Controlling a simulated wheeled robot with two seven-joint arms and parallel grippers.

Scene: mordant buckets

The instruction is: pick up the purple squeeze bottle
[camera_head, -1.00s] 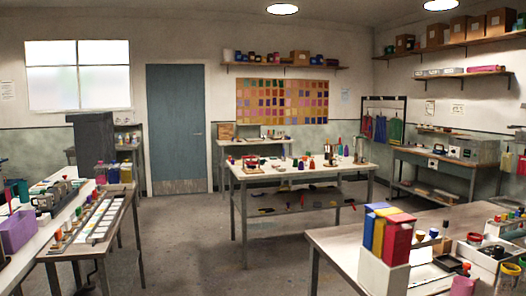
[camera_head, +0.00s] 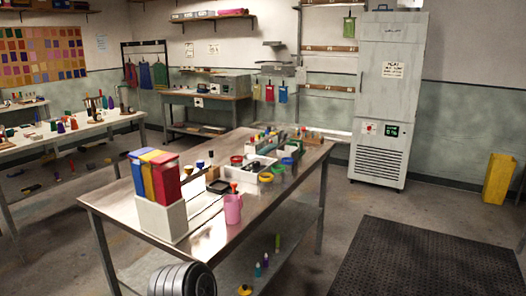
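A small purple bottle-like shape (camera_head: 61,127) stands on the white-topped table (camera_head: 95,128) at the left, beside a blue one (camera_head: 73,123). It is too small to tell for sure that it is the squeeze bottle. Another small purplish bottle (camera_head: 258,270) stands on the lower shelf of the near metal table, next to a teal one (camera_head: 266,260). Neither of my grippers is in view.
The near metal table (camera_head: 225,238) holds a white box with blue, yellow and red blocks (camera_head: 154,175), a pink jug (camera_head: 233,209) and trays. A grey cabinet (camera_head: 388,100) and yellow bin (camera_head: 498,178) stand behind. The dark floor mat (camera_head: 425,262) is clear.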

